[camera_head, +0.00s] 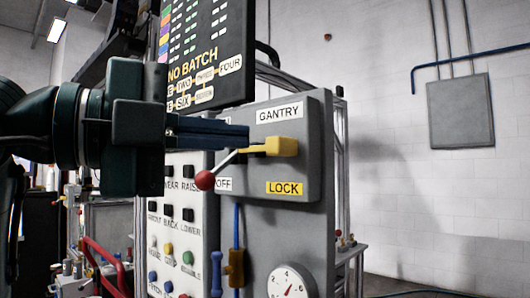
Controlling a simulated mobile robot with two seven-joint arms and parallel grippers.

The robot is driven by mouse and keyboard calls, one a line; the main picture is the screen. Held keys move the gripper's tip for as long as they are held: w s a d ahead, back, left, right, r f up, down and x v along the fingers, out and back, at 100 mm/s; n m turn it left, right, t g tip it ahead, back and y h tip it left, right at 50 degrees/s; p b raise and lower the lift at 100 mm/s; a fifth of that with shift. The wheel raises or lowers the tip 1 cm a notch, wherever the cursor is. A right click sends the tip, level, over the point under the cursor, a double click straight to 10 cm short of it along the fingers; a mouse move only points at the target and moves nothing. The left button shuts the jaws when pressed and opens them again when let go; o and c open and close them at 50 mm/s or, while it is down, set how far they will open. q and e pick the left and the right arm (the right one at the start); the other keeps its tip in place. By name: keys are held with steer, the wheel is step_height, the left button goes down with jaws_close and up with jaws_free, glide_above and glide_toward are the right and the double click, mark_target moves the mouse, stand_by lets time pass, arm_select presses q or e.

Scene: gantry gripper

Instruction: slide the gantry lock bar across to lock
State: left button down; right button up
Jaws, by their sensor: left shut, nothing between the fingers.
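The grey gantry box (312,185) carries a white GANTRY label (281,112) and a yellow LOCK label (284,188). A yellow bar (284,146), which looks like the lock bar, sticks out between the two labels. A lever with a red ball (205,180) slants down to the left beside it. My left gripper (246,137) comes in from the left, its fingers shut and empty. Its dark fingertips overlap the box just left of and above the yellow bar; I cannot tell whether they touch. They hide the box's upper left part. My right gripper is out of view.
A dark display board (207,50) hangs just above the fingers. A white button panel (180,230) lies below my left gripper. A round gauge (290,285) sits below the box.

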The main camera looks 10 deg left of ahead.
mark_target(273, 144)
arm_select(q)
steer(key=w+d, duration=0.1)
steer(key=w, duration=0.1)
steer(key=w+d+p, duration=0.1)
steer(key=w+d, duration=0.1)
steer(key=w, duration=0.1)
steer(key=w+d+p, duration=0.1)
steer(key=w+d, duration=0.1)
steer(key=shift+w+d, duration=0.15)
steer(key=shift+w, duration=0.1)
steer(key=shift+w+a, duration=0.15)
steer(key=shift+a, duration=0.05)
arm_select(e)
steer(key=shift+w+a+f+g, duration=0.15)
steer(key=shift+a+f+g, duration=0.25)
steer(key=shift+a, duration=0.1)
arm_select(q)
steer(key=shift+a, duration=0.1)
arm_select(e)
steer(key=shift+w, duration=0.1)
arm_select(q)
steer(key=shift+w, duration=0.1)
